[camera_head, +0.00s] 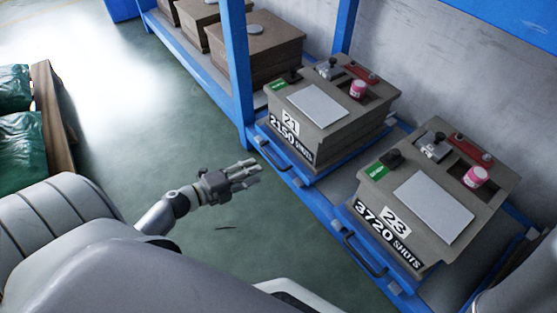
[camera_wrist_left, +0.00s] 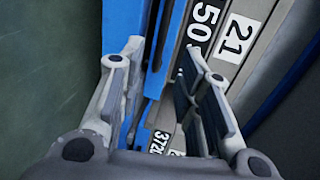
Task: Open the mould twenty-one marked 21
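Mould 21 (camera_head: 345,131) is a grey-brown block on a blue rack shelf in the head view. Its front carries the white label 21 (camera_head: 289,122) and a "2150 SHOTS" strip. On top are a pale plate (camera_head: 318,105), a black knob (camera_head: 291,75), a green tag, a metal clamp, a red bar and a pink pot (camera_head: 358,89). My left gripper (camera_head: 252,173) is open and empty, in front of and apart from mould 21. In the left wrist view the 21 label (camera_wrist_left: 235,38) shows beyond its parted fingers (camera_wrist_left: 160,75). My right gripper is not in view.
Mould 23 (camera_head: 461,244), marked "3720 SHOTS", stands to the right on the same rack. A blue post (camera_head: 238,75) rises left of mould 21. Black handles (camera_head: 275,158) project from the shelf fronts. Green floor (camera_head: 150,125) is clear before the rack.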

